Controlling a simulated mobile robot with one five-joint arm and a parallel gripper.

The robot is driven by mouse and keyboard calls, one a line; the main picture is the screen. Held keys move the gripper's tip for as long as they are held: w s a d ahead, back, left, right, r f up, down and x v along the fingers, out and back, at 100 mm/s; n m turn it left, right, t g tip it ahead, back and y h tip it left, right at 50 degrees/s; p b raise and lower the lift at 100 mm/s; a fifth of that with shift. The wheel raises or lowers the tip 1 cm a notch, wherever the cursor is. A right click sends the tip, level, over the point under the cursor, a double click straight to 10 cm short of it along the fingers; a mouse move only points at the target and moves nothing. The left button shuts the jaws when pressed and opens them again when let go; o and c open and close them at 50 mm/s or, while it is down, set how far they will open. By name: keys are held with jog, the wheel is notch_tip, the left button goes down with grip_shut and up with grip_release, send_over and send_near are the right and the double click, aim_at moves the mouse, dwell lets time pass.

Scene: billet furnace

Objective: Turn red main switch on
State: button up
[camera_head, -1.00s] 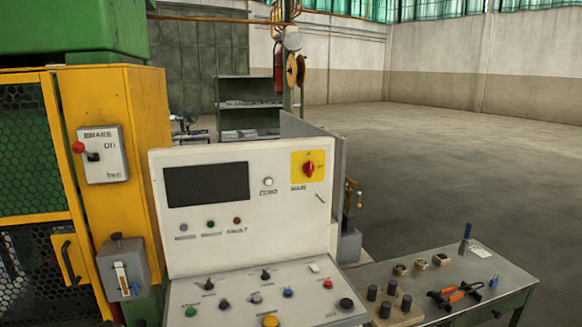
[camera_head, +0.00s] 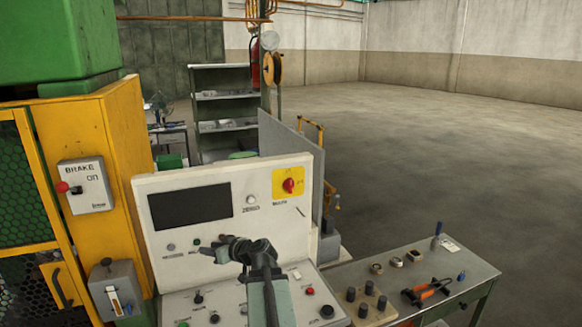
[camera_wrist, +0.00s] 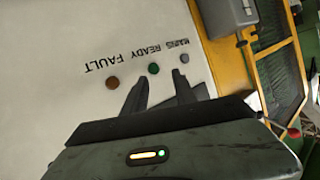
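The red main switch (camera_head: 289,186) is a rotary knob on a yellow square plate, at the upper right of the cream control panel (camera_head: 275,235). Its exact setting is too small to read. My gripper (camera_head: 203,250) is in front of the panel's lower left part, left of and below the switch, apart from it. In the wrist view, my gripper (camera_wrist: 160,85) has its two fingers apart with nothing between them. They point at the panel near the green READY lamp (camera_wrist: 154,69) and the brown FAULT lamp (camera_wrist: 112,82). The switch is out of the wrist view.
A dark screen (camera_head: 190,206) and a white ZERO button (camera_head: 251,199) are left of the switch. Knobs and buttons cover the sloped desk below. A yellow cabinet with a brake box (camera_head: 86,187) stands left. A side table (camera_head: 405,285) holds tools at right.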

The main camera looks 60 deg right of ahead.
jog(key=s+d+r+m+t+h+p, duration=0.1)
jog(key=s+d+r+m+h, duration=0.15)
jog(key=s+d+r, duration=0.45)
jog(key=s+d+r+m+h+p, duration=0.15)
jog(key=s+d+r+h, duration=0.25)
jog(key=d, duration=0.5)
jog(key=m+h+p, duration=0.1)
jog(key=h, duration=0.3)
send_near(291, 186)
jog(key=shift+g, duration=0.3)
jog(key=x, duration=0.9)
jog(key=shift+w+r, duration=0.15)
jog(key=shift+r, duration=0.15)
grip_shut()
